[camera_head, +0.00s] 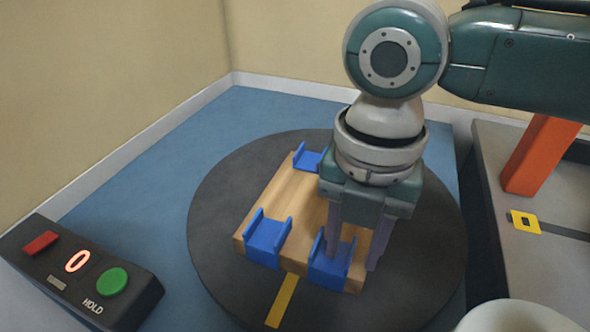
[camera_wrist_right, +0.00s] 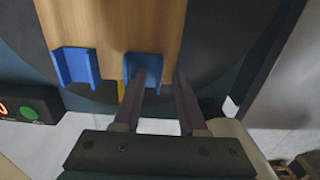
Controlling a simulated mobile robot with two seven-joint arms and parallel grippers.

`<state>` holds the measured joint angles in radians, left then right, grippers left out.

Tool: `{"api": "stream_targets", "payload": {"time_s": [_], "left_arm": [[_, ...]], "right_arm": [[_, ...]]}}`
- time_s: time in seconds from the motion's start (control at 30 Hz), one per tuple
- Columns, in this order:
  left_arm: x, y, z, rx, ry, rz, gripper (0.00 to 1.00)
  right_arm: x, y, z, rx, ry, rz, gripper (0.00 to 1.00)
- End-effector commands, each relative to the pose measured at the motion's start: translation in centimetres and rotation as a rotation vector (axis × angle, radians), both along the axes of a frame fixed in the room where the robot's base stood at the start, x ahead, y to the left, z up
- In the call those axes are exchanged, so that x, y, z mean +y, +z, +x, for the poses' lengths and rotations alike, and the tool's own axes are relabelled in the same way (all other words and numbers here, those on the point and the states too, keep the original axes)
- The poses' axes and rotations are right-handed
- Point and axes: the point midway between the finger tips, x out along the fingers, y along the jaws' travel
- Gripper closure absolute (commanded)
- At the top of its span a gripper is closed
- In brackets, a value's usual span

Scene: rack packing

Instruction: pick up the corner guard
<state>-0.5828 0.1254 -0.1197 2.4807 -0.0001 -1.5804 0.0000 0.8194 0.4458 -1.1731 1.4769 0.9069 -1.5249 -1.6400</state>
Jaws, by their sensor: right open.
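Three blue U-shaped pieces, which look like the corner guards, sit at edges of a wooden board (camera_head: 305,212). One is at the front left (camera_head: 267,240), one at the back (camera_head: 308,158), and one at the front right (camera_head: 325,272). The wrist view shows the front-left guard (camera_wrist_right: 76,67) and the front-right guard (camera_wrist_right: 138,66). My right gripper (camera_head: 357,255) is open and points down over the front-right guard. One finger overlaps that guard and the other is to its right, also in the wrist view (camera_wrist_right: 164,76). Contact cannot be told. My gripper hides the board's back-right corner.
The board lies on a dark round turntable (camera_head: 215,205) with a yellow stripe (camera_head: 282,300), on a blue surface (camera_head: 160,170). A control box (camera_head: 60,285) with red and green buttons and a lit 0 is at left. An orange post (camera_head: 540,155) stands on a grey bench (camera_head: 545,270) at right.

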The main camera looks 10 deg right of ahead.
Motion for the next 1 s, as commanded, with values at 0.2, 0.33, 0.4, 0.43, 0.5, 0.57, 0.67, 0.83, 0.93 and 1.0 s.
{"api": "stream_targets", "payload": {"time_s": [0.2, 0.33, 0.4, 0.43, 0.5, 0.57, 0.67, 0.83, 0.93, 1.0], "left_arm": [[-0.01, 0.10, 0.08, -0.002, 0.000, 0.000, 0.50], [-0.04, 0.11, 0.10, -0.003, 0.001, -0.002, 0.50], [-0.07, 0.11, 0.10, -0.003, 0.001, -0.003, 0.50], [-0.09, 0.11, 0.11, -0.003, 0.002, -0.003, 0.50], [-0.14, 0.11, 0.11, -0.003, 0.003, -0.006, 0.50], [-0.19, 0.11, 0.12, -0.003, 0.004, -0.007, 0.50], [-0.26, 0.12, 0.12, -0.003, 0.006, -0.010, 0.50], [-0.27, 0.12, 0.13, -0.003, 0.006, -0.010, 0.50], [-0.26, 0.12, 0.13, -0.003, 0.006, -0.010, 0.50], [-0.26, 0.12, 0.13, -0.003, 0.006, -0.010, 0.50]], "right_arm": [[0.01, 0.08, -0.02, 0.000, 0.000, 0.000, 0.66], [0.01, 0.09, -0.02, 0.000, 0.000, 0.000, 0.80], [0.01, 0.09, -0.02, 0.000, 0.000, 0.000, 0.88], [0.02, 0.09, -0.02, 0.000, 0.000, 0.000, 0.91], [0.01, 0.09, -0.02, 0.000, 0.000, 0.000, 0.99], [0.01, 0.09, -0.02, 0.000, 0.000, 0.000, 1.00], [0.01, 0.09, -0.02, 0.000, 0.000, 0.000, 1.00], [0.00, 0.09, -0.02, 0.000, 0.000, 0.000, 1.00], [0.00, 0.09, -0.02, 0.000, 0.000, 0.000, 1.00], [0.01, 0.09, -0.02, 0.000, 0.000, 0.000, 1.00]]}}
